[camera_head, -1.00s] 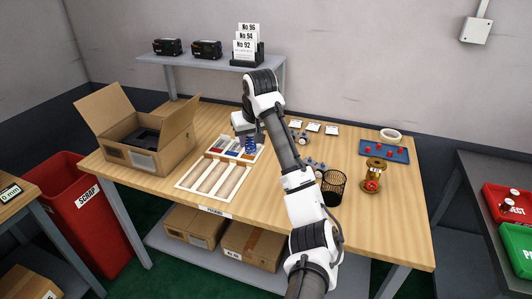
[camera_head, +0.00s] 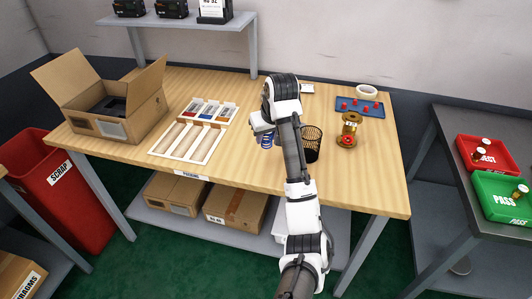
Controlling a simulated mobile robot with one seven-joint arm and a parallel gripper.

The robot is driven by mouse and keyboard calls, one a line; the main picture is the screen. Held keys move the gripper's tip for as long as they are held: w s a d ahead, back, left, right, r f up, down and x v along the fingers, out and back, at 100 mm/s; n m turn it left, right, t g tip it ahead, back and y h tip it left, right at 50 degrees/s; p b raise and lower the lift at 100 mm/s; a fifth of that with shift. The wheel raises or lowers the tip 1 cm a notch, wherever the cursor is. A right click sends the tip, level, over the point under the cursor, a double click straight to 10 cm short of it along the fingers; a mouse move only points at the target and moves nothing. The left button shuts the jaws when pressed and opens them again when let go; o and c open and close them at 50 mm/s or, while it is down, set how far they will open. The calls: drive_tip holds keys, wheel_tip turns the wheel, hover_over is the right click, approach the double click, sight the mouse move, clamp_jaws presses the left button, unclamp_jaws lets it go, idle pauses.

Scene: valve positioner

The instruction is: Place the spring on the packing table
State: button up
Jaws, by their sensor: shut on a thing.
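The blue spring (camera_head: 266,142) hangs below my gripper (camera_head: 264,132), which is shut on it. The spring is over the wooden packing table (camera_head: 235,163), to the right of the parts tray and left of the black mesh cup. I cannot tell whether its lower end touches the tabletop. My arm covers part of the table behind and to the right of the gripper, and the fingers are too small to make out clearly.
The parts tray (camera_head: 187,153) and an open cardboard box (camera_head: 121,123) stand at left. The mesh cup (camera_head: 314,148), a brass valve part (camera_head: 347,134), a blue mat (camera_head: 347,104) and a tape ring (camera_head: 367,91) are at right. Bare wood lies in front.

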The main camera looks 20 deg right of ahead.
sight(268, 148)
drive_tip(key=shift+f+p, duration=0.55)
drive_tip(key=shift+f, duration=2.6)
drive_tip(key=shift+f, duration=0.15)
drive_tip(key=o, duration=1)
drive_tip(key=p+v, duration=0.1)
drive_tip(key=v, duration=1.1)
